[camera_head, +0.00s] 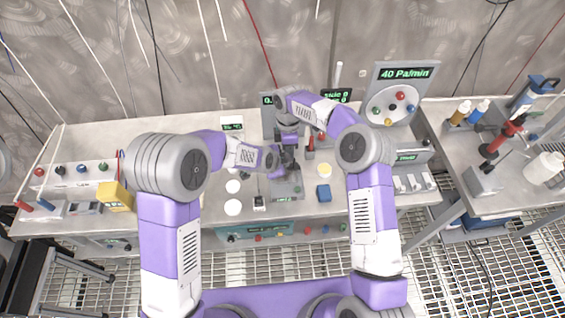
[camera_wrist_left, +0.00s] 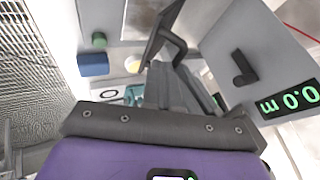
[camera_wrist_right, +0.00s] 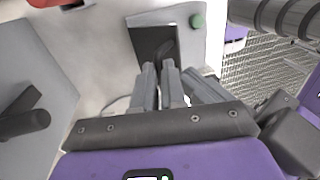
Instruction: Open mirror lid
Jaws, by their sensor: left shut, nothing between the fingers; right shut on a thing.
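The grey mirror box (camera_head: 288,191) stands near the front middle of the bench, with a green button (camera_wrist_right: 197,21) on its top. Its dark lid (camera_wrist_right: 150,40) shows in the right wrist view. In the left wrist view the lid (camera_wrist_left: 158,32) looks tilted up, seen nearly edge-on, with a dark handle beside it. My right gripper (camera_wrist_right: 164,68) is shut on the lid's handle, which its fingers partly hide. My left gripper (camera_wrist_left: 172,70) is shut and empty, close beside the lid. Both grippers crowd together over the box in the head view, so contact between them is unclear.
A grey panel reading 0.0 (camera_wrist_left: 287,98) with a dark knob stands close to my left gripper. A blue block (camera_head: 323,193) sits right of the box, and white discs (camera_head: 233,207) lie left. A 40 Pa/min panel (camera_head: 385,97) stands at the back right.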

